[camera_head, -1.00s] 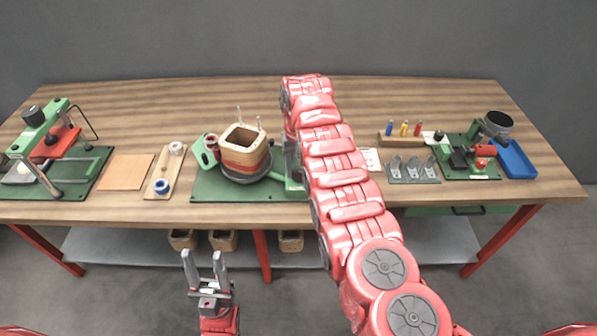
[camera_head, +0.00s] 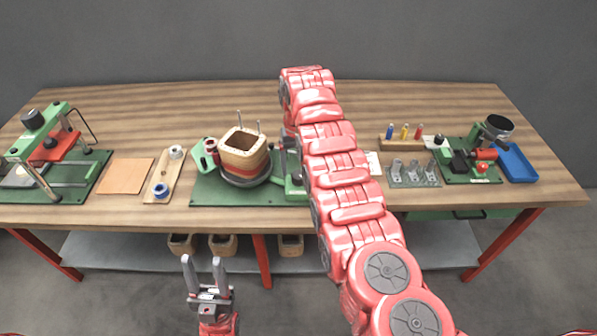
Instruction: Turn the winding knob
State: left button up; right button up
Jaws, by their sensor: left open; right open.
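The winding machine stands on a green base plate (camera_head: 222,197) at the middle of the bench. It carries a square wooden coil former (camera_head: 243,158) with a red band, above a dark round disc, and two thin upright rods. A green bracket with a red spool (camera_head: 211,149) is at its left. My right arm crosses in front of the machine's right end. It hides the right gripper, and I cannot make out the winding knob. My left gripper (camera_head: 204,264) is open and empty, in front of the bench edge, with its fingers pointing up.
A green press (camera_head: 40,150), a flat wooden sheet (camera_head: 126,176) and a board with spools (camera_head: 163,178) are at left. Right of my arm are several coloured tools in a wooden rack (camera_head: 403,141), metal brackets (camera_head: 413,172) and a blue tray (camera_head: 516,163). The back of the bench is clear.

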notch_tip(320, 180, up, 6)
jog(key=shift+f, duration=0.1)
notch_tip(320, 180, up, 8)
jog(key=p, duration=0.7)
send_over(299, 174)
jog(key=shift+r+p, duration=0.5)
jog(key=shift+p, duration=0.1)
jog(key=shift+a, duration=0.1)
